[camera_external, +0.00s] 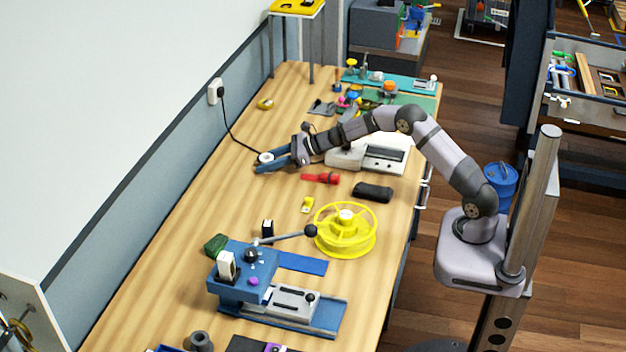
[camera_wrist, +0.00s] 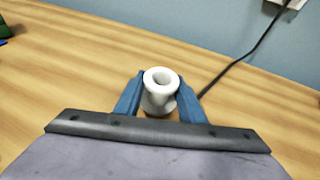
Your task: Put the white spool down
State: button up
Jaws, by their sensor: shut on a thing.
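The white spool (camera_wrist: 159,97) is between the two blue fingers of my gripper (camera_wrist: 160,92) in the wrist view. The gripper is shut on it. The spool looks upright, with its round top flange and centre hole facing the camera. In the external view the spool (camera_external: 266,157) shows as a small white shape at the tips of my gripper (camera_external: 268,160), at the wall side of the wooden workbench (camera_external: 190,190). I cannot tell whether its bottom touches the bench.
A black cable runs from the wall socket (camera_external: 215,92) down to the bench close behind the gripper. A red flashlight (camera_external: 321,178), a black case (camera_external: 372,192) and a yellow reel (camera_external: 345,232) lie nearer the front. Bare wood is left of the gripper.

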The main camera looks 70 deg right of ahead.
jog(key=o, duration=1)
jog(key=shift+o, duration=0.2)
jog(key=shift+r, duration=0.1)
jog(key=b+v, duration=0.1)
jog(key=v, duration=1.1)
